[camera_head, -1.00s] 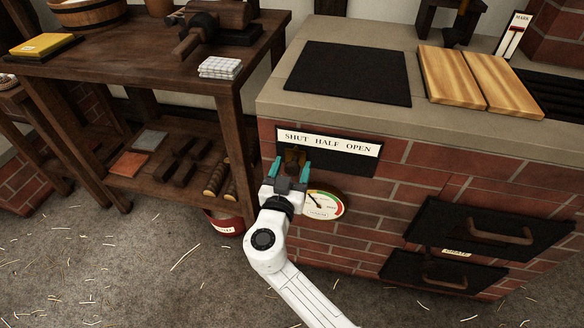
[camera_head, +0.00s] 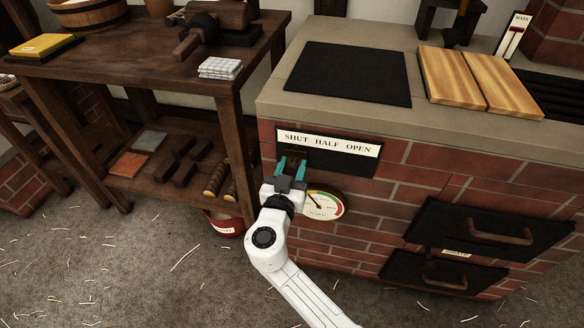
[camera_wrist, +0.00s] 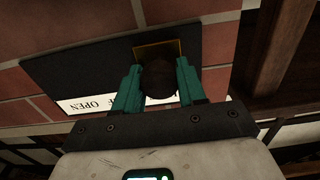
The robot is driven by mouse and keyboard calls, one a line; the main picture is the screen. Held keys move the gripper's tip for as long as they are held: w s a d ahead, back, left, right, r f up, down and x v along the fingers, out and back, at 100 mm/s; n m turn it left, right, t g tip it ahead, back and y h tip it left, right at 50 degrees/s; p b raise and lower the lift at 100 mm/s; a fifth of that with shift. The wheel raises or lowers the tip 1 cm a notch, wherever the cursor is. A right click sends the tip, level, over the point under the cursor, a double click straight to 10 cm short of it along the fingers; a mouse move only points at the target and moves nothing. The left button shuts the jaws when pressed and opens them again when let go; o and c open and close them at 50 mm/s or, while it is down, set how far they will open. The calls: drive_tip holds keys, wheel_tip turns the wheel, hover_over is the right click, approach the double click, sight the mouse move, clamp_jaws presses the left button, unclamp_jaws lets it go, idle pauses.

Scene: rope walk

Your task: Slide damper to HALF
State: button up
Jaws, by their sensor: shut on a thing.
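The damper is a dark slot plate (camera_head: 345,163) on the brick stove front, under a white label strip (camera_head: 330,142) reading SHUT, HALF, OPEN. My gripper (camera_head: 291,165) is at the plate's left part, just under the word SHUT. Its teal fingers are shut on the dark rounded damper knob (camera_wrist: 158,80), which shows between them in the wrist view. A brass-coloured edge (camera_wrist: 160,48) shows behind the knob. In the wrist view the label (camera_wrist: 95,104) is partly hidden by the fingers, with OPEN readable at left.
A round gauge (camera_head: 323,206) sits on the bricks just below and right of my gripper. Dark drawers with handles (camera_head: 490,235) stick out at lower right. A wooden workbench (camera_head: 150,70) stands at left, with a red bucket (camera_head: 224,222) by its leg.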

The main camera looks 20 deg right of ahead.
clamp_jaws()
drive_tip(key=shift+s+d, duration=0.15)
drive_tip(key=shift+d, duration=0.05)
drive_tip(key=s+d+b, duration=0.2)
drive_tip(key=d, duration=0.1)
drive_tip(key=s+d+b, duration=0.1)
drive_tip(key=d, duration=0.1)
drive_tip(key=shift+s+f, duration=0.1)
drive_tip(key=shift+s, duration=0.25)
drive_tip(key=shift+s+d, duration=0.15)
drive_tip(key=shift+d, duration=0.1)
drive_tip(key=o, duration=1.1)
unclamp_jaws()
drive_tip(key=shift+o, duration=0.2)
drive_tip(key=shift+a, duration=0.1)
